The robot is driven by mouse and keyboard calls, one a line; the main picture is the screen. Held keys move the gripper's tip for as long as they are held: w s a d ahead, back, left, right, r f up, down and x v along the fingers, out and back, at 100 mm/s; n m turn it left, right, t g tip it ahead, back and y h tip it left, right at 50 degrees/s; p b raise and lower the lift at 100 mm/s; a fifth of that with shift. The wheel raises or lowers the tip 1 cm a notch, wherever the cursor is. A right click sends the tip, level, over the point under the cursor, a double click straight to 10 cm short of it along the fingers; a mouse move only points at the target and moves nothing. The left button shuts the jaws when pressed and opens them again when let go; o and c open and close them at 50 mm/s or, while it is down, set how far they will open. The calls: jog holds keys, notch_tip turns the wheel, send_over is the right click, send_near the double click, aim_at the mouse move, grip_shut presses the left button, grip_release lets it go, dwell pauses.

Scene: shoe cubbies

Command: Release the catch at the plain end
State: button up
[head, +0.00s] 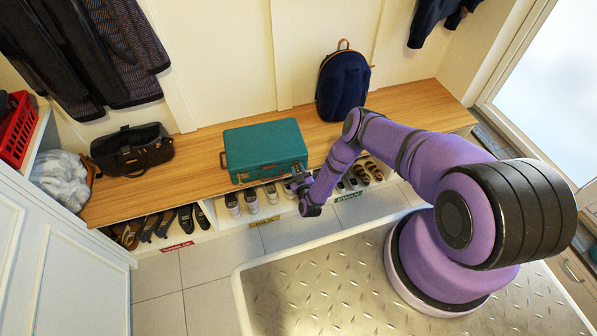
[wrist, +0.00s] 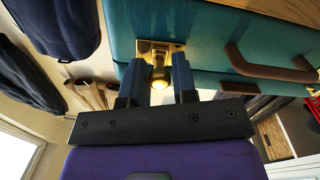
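A teal case (head: 265,146) lies on the wooden bench; it also fills the upper part of the wrist view (wrist: 215,40). Its brown handle (wrist: 265,66) is on the front face, to the right in the wrist view. In the head view a dark fitting shows at its left end, while the right end looks bare. A brass catch (wrist: 155,50) with a round knob sits on the front face near that right end. My gripper (head: 300,180) is at this corner. In the wrist view its fingers (wrist: 158,80) are apart, one on each side of the knob, with gaps visible.
The bench (head: 200,163) carries a dark bag (head: 132,148) at left and a navy backpack (head: 342,83) at right. Shoes (head: 251,200) fill the cubbies below. Bare bench lies between case and backpack. Coats (head: 85,50) hang above left.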

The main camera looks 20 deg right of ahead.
grip_shut()
jog(key=shift+s+d, duration=0.1)
jog(key=shift+d, duration=0.9)
jog(key=shift+o, duration=2.1)
grip_release()
jog(key=shift+s, duration=0.1)
jog(key=s, duration=1)
jog(key=shift+s+a, duration=0.3)
jog(key=shift+a, duration=0.05)
